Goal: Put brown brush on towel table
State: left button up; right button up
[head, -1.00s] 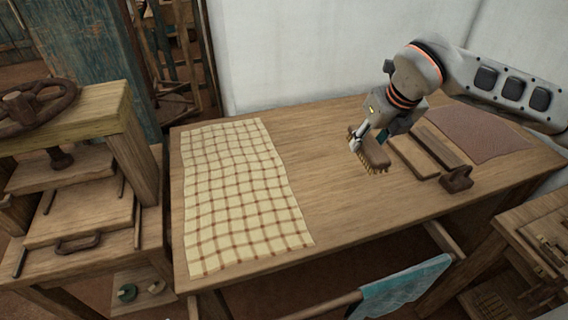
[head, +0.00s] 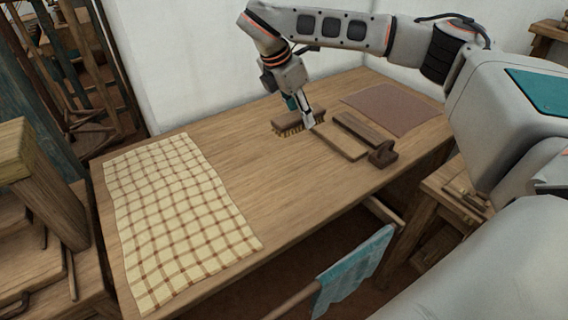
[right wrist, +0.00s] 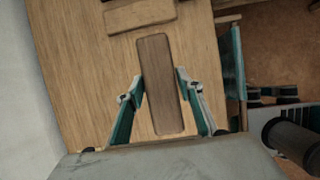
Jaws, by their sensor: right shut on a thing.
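The brown brush (head: 288,121), a wooden block with pale bristles underneath, is in my right gripper (head: 307,116) over the right half of the wooden table (head: 235,150). Whether its bristles touch the tabletop I cannot tell. In the right wrist view the brush's flat back (right wrist: 158,82) lies between the two fingers of my right gripper (right wrist: 158,95), which is shut on it. A cream checked towel (head: 175,215) lies flat on the table's left part. My left gripper is not in view.
Wooden boards (head: 337,141) and a small dark wooden block (head: 382,153) lie right of the brush, with a brown mat (head: 392,108) behind. A turquoise cloth (head: 352,270) hangs in front of the table. Bare tabletop lies between towel and brush.

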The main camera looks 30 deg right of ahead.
notch_tip(320, 180, down, 12)
jog(key=shift+f+b, duration=0.1)
jog(key=shift+b, duration=0.75)
jog(key=shift+f, duration=0.4)
notch_tip(320, 180, down, 4)
jog(key=shift+f+b, duration=0.2)
jog(key=shift+b, duration=0.3)
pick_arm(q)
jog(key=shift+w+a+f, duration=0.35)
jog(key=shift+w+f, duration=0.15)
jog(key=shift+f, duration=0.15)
pick_arm(e)
jog(key=shift+r, duration=0.1)
jog(key=o, duration=1.1)
jog(key=shift+o, duration=0.2)
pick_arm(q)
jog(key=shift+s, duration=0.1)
